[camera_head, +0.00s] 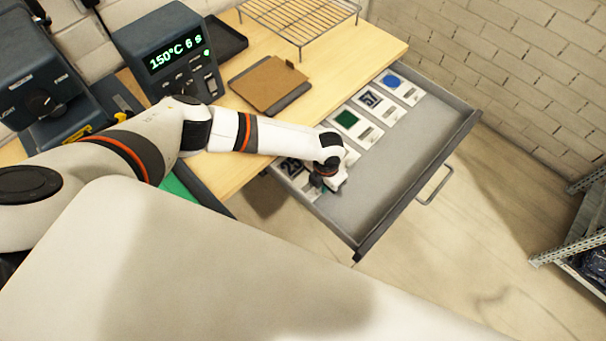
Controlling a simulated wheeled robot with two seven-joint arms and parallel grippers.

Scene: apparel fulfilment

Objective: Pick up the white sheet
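An open grey drawer (400,166) holds several white sheets in a row along its left side. One has a blue disc (393,80), one a dark figure (370,97), one a green square (347,118), and one dark digits like 23 (291,167). My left gripper (330,184) points down into the near part of the drawer, over or beside the sheet with digits. My wrist hides part of the row there. The fingers are too small and covered to tell if they are open or touching a sheet. My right gripper is out of view.
The wooden table (228,170) carries a heat press with a 150°C display (176,55), a brown pad (268,83) and a wire rack (300,15). The drawer's right part is bare. A metal shelf (575,240) stands at the far right, with open floor between.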

